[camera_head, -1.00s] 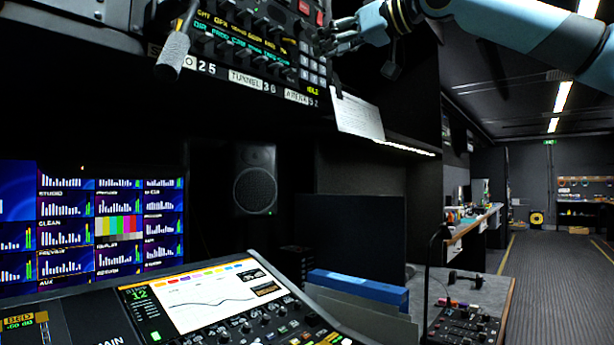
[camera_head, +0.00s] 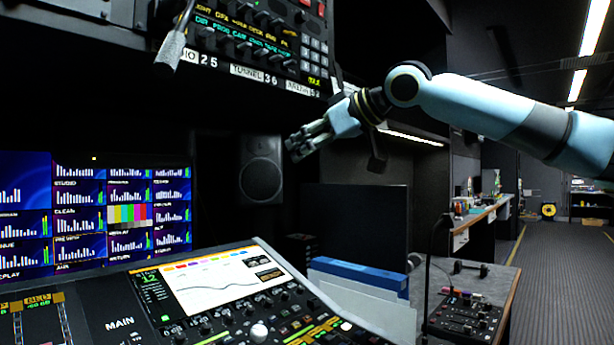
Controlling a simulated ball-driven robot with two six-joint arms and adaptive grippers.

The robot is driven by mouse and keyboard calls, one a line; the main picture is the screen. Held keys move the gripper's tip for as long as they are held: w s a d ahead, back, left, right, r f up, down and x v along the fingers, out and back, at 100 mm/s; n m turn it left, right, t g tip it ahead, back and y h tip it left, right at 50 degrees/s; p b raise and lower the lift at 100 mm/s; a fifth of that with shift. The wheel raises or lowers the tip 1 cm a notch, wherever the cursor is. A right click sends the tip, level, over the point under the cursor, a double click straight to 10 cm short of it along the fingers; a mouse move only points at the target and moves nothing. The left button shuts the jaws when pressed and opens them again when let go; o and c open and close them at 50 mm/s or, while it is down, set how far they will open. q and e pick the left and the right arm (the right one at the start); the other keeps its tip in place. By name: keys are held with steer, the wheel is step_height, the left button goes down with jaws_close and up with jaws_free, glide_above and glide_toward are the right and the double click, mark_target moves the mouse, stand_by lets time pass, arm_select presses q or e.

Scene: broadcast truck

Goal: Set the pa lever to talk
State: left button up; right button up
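An intercom panel (camera_head: 255,40) with rows of small dark levers, green and orange lettering and a keypad hangs at the top of the view, cut off by the picture's edge. I cannot read which lever is the PA one, or how it is set. My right gripper (camera_head: 292,146) is in front of and below the panel's right end, apart from it, with its fingers pointing left. It appears empty; the gap between its fingertips is unclear. My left gripper is out of view.
Below stand a speaker (camera_head: 260,170), a wall of monitors (camera_head: 95,215) and a mixing console (camera_head: 215,300). A blue binder (camera_head: 358,272) lies right of the console. An aisle (camera_head: 555,270) is open at right.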

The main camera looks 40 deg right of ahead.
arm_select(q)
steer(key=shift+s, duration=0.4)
arm_select(e)
steer(key=shift+g, duration=0.4)
steer(key=f, duration=0.1)
steer(key=a+f, duration=0.1)
steer(key=f, duration=0.1)
steer(key=s+f, duration=0.1)
steer(key=f, duration=0.1)
steer(key=shift+a+f, duration=0.2)
steer(key=shift+w, duration=0.1)
